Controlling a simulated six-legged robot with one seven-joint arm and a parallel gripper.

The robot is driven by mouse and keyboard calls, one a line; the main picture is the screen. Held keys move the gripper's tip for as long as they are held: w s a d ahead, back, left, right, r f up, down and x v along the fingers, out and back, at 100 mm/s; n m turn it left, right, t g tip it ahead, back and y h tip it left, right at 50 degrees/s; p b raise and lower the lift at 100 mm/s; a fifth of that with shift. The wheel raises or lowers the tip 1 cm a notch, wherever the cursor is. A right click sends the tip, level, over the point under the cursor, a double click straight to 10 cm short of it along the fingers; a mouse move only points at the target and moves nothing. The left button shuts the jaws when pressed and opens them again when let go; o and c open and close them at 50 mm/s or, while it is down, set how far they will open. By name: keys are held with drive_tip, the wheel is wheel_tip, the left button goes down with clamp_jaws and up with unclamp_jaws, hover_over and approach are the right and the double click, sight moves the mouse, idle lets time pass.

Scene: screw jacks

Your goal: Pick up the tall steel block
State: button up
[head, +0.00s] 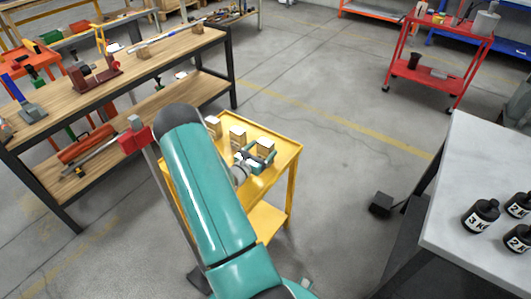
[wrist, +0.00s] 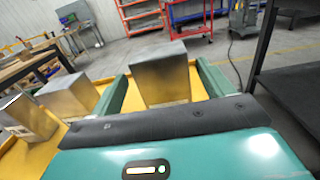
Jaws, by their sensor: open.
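Three steel blocks stand in a row on a yellow cart (head: 286,141). In the wrist view, one steel block (wrist: 160,82) stands upright between the two teal fingers of my gripper (wrist: 162,76). The fingers are open, with a gap visible on its right side. Two more blocks, a middle one (wrist: 72,97) and a far-left one (wrist: 27,118), stand left of my gripper. In the head view my gripper (head: 255,159) is around the right block (head: 265,146); the middle block (head: 238,135) and left block (head: 214,125) are clear of it. Relative heights are hard to judge.
A wooden workbench (head: 130,68) with tools stands at the left. A grey-topped table (head: 475,165) with black weights (head: 480,215) is at the right. A red cart (head: 440,78) stands at the back right. Open floor lies between them.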

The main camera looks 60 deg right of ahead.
sight(268, 142)
drive_tip(key=d, duration=0.2)
drive_tip(key=s+d, duration=0.1)
drive_tip(key=d, duration=0.1)
drive_tip(key=c, duration=1.7)
drive_tip(key=shift+w+r, duration=0.1)
drive_tip(key=shift+r, duration=0.55)
clamp_jaws()
wheel_tip(268, 142, up, 2)
drive_tip(key=shift+r, duration=0.2)
drive_tip(key=w+a+r, duration=0.6)
drive_tip(key=a+r, duration=0.3)
drive_tip(key=a, duration=0.3)
drive_tip(key=shift+w+a+r, duration=0.2)
drive_tip(key=shift+r, duration=0.05)
